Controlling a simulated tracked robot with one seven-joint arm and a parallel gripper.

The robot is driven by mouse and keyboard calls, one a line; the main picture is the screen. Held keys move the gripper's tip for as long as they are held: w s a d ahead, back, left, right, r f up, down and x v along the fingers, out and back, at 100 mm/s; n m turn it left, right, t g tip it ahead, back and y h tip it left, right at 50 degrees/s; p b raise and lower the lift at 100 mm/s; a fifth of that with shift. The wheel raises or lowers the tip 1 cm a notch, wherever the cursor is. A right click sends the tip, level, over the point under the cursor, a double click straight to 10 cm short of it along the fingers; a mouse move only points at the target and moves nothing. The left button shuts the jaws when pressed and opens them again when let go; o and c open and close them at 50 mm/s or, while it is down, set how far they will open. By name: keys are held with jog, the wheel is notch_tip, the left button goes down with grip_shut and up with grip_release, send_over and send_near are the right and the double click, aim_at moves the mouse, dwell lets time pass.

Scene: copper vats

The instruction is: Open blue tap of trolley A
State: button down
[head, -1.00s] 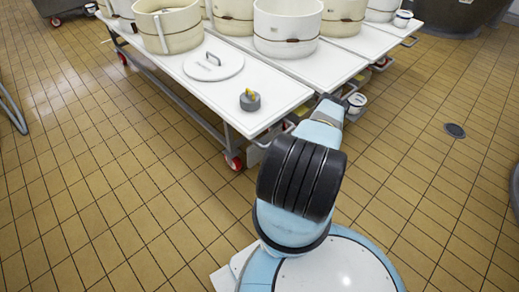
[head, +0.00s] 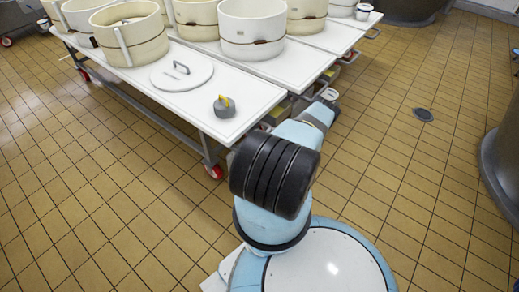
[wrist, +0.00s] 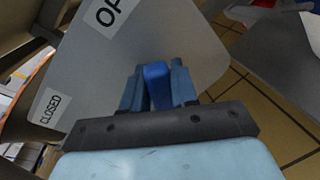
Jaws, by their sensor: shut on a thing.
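In the wrist view the blue tap handle (wrist: 157,88) stands between the two fingers of my gripper (wrist: 156,78), which is shut on it. A grey plate (wrist: 180,40) lies just beyond the fingers. It bears a label starting "OP" (wrist: 108,14), cut off by the picture's top edge, and a label "CLOSED" (wrist: 49,106) at the left. In the head view my arm reaches to the near end of the white-topped trolleys (head: 215,110). I cannot tell which trolley is A.
Cream round vats (head: 130,45) and a white vat (head: 252,38) stand on the trolleys. A dark vat (head: 500,150) stands at the right. Tiled floor between is mostly clear.

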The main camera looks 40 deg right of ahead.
jog(key=shift+d+f, duration=0.1)
jog(key=c, duration=1)
grip_release()
jog(key=shift+c, duration=0.2)
jog(key=shift+o, duration=0.2)
jog(key=s+r, duration=0.1)
jog(key=s, duration=1.2)
jog(key=shift+s+d+r, duration=0.15)
jog(key=shift+s+r, duration=0.15)
